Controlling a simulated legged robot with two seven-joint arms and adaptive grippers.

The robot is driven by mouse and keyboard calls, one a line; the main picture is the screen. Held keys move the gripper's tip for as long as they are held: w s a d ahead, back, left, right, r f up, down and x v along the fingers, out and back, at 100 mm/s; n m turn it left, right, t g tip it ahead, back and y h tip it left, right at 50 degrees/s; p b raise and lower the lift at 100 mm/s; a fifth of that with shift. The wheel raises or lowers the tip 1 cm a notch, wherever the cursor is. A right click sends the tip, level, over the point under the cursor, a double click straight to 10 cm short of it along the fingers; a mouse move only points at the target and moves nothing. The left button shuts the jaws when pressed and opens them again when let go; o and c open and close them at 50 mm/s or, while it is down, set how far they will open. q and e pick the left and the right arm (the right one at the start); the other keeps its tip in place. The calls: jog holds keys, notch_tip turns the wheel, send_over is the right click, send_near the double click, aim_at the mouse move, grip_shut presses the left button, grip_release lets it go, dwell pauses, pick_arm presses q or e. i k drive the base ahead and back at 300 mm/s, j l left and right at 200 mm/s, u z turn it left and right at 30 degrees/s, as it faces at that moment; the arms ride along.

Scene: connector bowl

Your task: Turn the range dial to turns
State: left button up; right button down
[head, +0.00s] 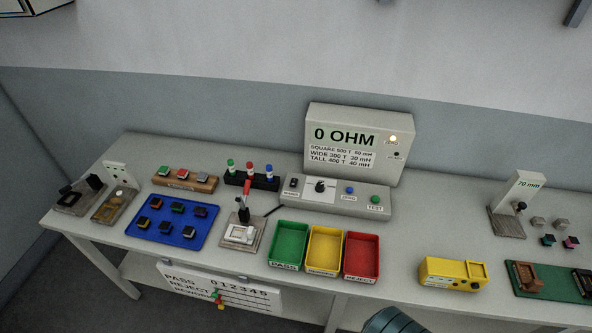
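The tester (358,140) stands at the back middle of the bench, and its display reads "0 OHM". A lit lamp shows at the right of its face. Its low control panel (345,204) sits in front. The dial (320,186) on that panel is a dark knob on a white plate; its labels are too small to read, so I cannot tell which range it points to. A dark switch (293,183), a blue button (350,190) and a green button (375,199) share the panel. Neither of my grippers is in view.
Green (275,262), yellow (312,268) and red (348,274) trays stand before the panel. A fixture with a lever (243,232) and a blue tray (145,235) of connectors are left. A yellow device (428,279) is right. A teal ribbed part (390,322) shows at the bottom edge.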

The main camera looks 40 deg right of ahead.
aim_at(319, 187)
jog(key=z, duration=1.7)
